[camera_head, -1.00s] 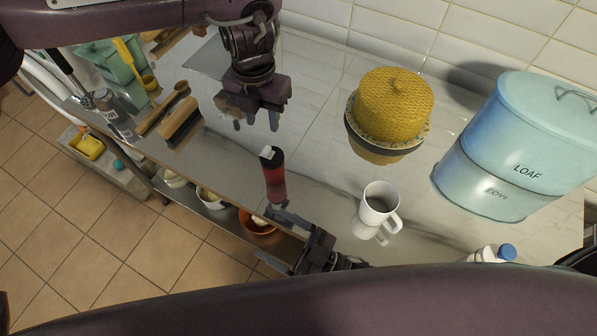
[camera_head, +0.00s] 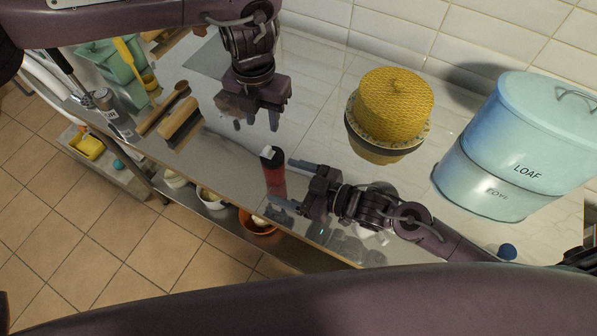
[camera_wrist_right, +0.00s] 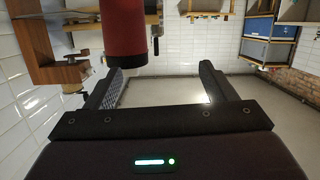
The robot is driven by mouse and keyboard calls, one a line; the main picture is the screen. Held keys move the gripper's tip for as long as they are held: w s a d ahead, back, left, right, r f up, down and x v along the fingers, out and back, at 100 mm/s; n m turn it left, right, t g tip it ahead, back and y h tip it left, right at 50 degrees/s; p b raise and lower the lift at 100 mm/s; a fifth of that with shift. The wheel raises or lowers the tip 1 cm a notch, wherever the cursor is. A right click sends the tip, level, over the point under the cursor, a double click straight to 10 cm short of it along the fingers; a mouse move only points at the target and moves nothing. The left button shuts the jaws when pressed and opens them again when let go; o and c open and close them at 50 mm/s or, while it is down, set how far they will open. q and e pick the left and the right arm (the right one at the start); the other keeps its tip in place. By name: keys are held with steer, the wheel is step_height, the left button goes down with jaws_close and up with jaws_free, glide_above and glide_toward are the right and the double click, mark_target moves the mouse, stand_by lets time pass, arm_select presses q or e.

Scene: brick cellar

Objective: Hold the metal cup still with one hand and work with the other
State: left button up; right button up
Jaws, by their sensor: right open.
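A red cylinder (camera_head: 273,172) with a black top and a small white part stands on the shiny counter; I cannot tell whether it is the metal cup. My left gripper (camera_head: 256,120) is above and behind it, fingers apart, apparently empty. My right gripper (camera_head: 287,184) is open, with its fingers reaching toward the cylinder from the right. In the right wrist view the red cylinder (camera_wrist_right: 125,35) is ahead of the left finger, and nothing is between the fingers. A white mug is mostly hidden beneath my right arm.
A yellow cake dome (camera_head: 395,103) stands at the back, with a blue LOAF bin (camera_head: 540,135) to its right. A brush (camera_head: 180,127) and a grey container (camera_head: 103,98) are at the left. The counter's front edge lies close to the cylinder.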

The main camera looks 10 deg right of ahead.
mark_target(283, 169)
steer(key=w+d+f+m+h, duration=0.1)
steer(key=w+d+m+h, duration=0.1)
steer(key=shift+w+f+h, duration=0.35)
steer(key=shift+f+h, duration=0.05)
steer(key=shift+w+f, duration=0.1)
steer(key=shift+w, duration=0.1)
steer(key=x, duration=0.7)
steer(key=shift+w+a+f, duration=0.1)
steer(key=shift+w+a, duration=0.05)
steer(key=shift+c, duration=0.3)
steer(key=c, duration=1.1)
